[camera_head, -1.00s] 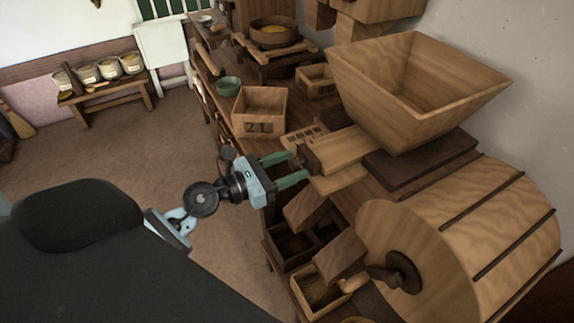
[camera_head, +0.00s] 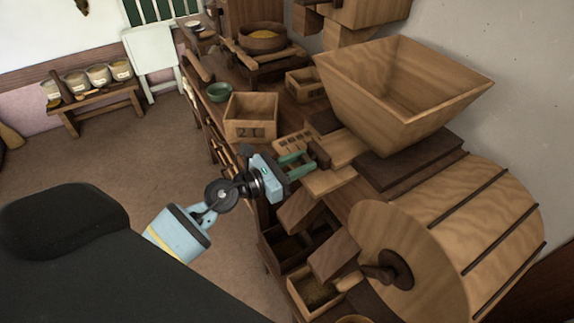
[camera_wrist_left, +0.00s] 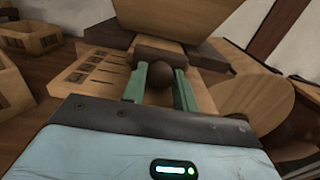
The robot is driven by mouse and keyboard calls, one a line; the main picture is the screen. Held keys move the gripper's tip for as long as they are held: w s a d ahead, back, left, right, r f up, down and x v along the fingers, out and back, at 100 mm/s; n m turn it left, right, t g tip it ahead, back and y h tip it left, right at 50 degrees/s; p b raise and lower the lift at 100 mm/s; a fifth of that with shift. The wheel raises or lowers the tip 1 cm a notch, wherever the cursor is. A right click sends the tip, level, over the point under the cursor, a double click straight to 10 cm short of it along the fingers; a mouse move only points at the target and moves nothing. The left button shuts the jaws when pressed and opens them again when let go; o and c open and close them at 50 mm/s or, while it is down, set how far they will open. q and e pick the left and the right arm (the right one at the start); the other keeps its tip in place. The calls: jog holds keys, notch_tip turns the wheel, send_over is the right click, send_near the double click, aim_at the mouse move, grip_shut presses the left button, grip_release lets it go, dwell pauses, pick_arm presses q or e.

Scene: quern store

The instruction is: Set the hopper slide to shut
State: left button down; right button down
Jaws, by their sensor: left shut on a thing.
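The wooden hopper (camera_head: 400,95) is a wide, square funnel above a dark block at the right. Its slide (camera_head: 343,148) is a pale flat board sticking out to the left from under the hopper. The slide's dark round knob (camera_head: 319,154) is at its outer end; it also shows in the left wrist view (camera_wrist_left: 159,82). My left gripper (camera_head: 304,164) has its green fingers closed on either side of the knob. In the left wrist view the fingers (camera_wrist_left: 160,88) hold the knob between them. My right gripper is not in view.
A pale board with dark marks (camera_head: 293,142) lies beside the slide. A large wooden drum (camera_head: 440,240) with a crank stands below the hopper. A square wooden box (camera_head: 250,117) and a green bowl (camera_head: 218,92) stand further left on the bench. The floor at left is open.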

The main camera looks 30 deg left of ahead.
pick_arm(q)
jog(key=shift+w+r, duration=0.1)
jog(key=c, duration=1.5)
grip_release()
jog(key=o, duration=0.4)
jog(key=shift+w+d, duration=0.15)
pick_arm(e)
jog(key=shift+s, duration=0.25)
pick_arm(q)
jog(key=b+v, duration=0.1)
jog(key=v, duration=0.7)
jog(key=shift+b, duration=0.3)
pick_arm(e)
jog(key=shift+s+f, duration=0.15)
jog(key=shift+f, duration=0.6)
